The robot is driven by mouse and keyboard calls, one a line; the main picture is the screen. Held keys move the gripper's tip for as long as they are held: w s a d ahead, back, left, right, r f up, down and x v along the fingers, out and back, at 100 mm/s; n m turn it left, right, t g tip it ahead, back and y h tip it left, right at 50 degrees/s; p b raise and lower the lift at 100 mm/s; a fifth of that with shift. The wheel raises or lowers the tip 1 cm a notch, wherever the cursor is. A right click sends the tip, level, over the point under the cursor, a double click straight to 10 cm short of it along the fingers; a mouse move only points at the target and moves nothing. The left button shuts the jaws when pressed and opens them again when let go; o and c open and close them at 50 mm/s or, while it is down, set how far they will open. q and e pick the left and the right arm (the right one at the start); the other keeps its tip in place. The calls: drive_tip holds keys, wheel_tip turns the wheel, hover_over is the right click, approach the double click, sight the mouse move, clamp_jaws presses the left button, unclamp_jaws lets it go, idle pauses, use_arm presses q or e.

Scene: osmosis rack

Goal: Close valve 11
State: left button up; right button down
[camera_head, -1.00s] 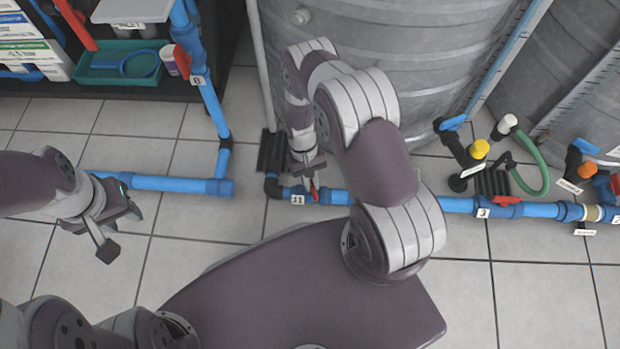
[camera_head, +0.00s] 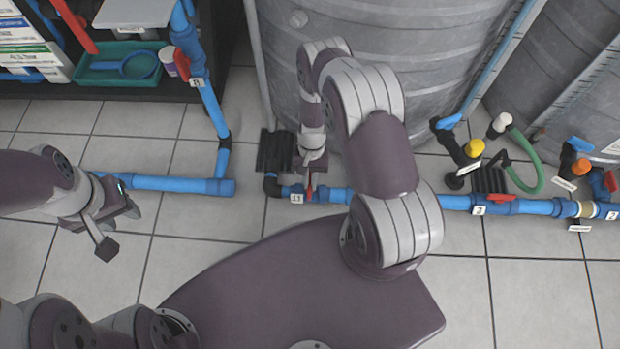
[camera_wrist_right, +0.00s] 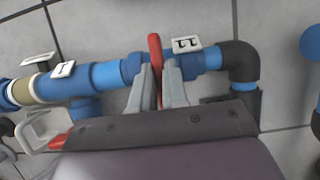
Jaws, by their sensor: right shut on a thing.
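Valve 11 is on the blue floor pipe in the head view, beside its white label "11" (camera_head: 297,198). Its red handle (camera_head: 309,191) is small there and partly covered by my right gripper (camera_head: 310,180). In the right wrist view the red handle (camera_wrist_right: 155,50) stands up between the two grey fingers of my right gripper (camera_wrist_right: 160,80), which are shut on it. The handle lies across the blue pipe. The label "11" (camera_wrist_right: 186,43) is just right of it. My left gripper (camera_head: 120,228) is in the left of the head view, apart from the pipes; its fingertips look spread.
A large grey tank (camera_head: 380,70) stands behind my right arm. A blue pipe (camera_head: 160,184) lies on the tiles at left. Valve 3 (camera_head: 500,198) is further right. A dark shelf with a green tray (camera_head: 100,78) is at upper left. Bare floor tiles lie in front.

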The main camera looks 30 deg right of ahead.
drive_tip(key=shift+f, duration=0.2)
drive_tip(key=c, duration=1.1)
unclamp_jaws()
drive_tip(key=shift+c, duration=0.2)
drive_tip(key=p+v, duration=0.6)
drive_tip(key=v, duration=0.6)
drive_tip(key=shift+r, duration=0.35)
drive_tip(key=shift+w, duration=0.1)
